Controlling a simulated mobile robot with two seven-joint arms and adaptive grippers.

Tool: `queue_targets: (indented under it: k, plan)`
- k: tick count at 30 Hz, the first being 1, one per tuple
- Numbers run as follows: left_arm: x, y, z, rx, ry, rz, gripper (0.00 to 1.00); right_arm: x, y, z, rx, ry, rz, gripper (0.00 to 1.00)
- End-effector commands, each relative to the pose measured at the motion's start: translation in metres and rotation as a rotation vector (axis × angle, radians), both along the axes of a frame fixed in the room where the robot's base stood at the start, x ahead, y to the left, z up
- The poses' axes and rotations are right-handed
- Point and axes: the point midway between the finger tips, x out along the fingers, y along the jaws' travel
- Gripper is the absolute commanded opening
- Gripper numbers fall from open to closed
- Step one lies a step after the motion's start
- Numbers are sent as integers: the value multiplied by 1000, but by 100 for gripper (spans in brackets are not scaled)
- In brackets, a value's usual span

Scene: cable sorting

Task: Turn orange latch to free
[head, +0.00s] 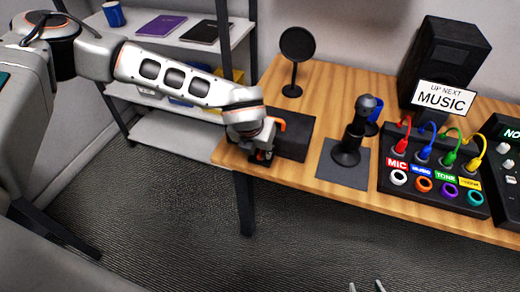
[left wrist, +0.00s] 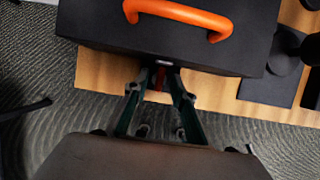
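A black case (head: 293,138) lies at the left end of the wooden desk, with an orange handle (head: 279,123). The handle (left wrist: 180,14) curves across the case top in the left wrist view. A small red-orange latch (left wrist: 158,78) shows at the case's front edge. My left gripper (left wrist: 159,76) has its fingertips close together on both sides of the latch and appears shut on it; the fingers hide part of it. In the head view my left gripper (head: 263,157) is at the case's front edge. Two pale tips of my right gripper (head: 366,287) show apart and empty at the bottom edge.
A microphone on a stand (head: 352,130) is right of the case. A round black disc on a stand (head: 296,45) stands behind. A panel with coloured cables (head: 436,180), a speaker (head: 445,55) and a music sign (head: 443,97) are further right. A shelf (head: 175,138) stands left.

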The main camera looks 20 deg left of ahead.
Motion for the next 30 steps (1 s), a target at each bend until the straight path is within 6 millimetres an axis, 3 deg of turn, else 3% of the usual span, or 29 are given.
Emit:
queue_targets:
  k: [1, 4, 5, 19, 30]
  plan:
    - [0, 0, 0, 0, 0, 0, 25, 1, 0, 1, -1, -2, 0, 40]
    - [0, 0, 0, 0, 0, 0, 2, 2, 0, 1, -1, -5, 0, 40]
    - [0, 0, 0, 0, 0, -1, 0, 2, 0, 1, -1, -5, 0, 40]
    - [-1, 1, 1, -1, 1, -56, 0, 4, 0, 7, 3, -11, -1, 40]
    - [0, 4, 2, -2, 2, -331, 0, 3, 3, 16, 16, -10, -3, 40]
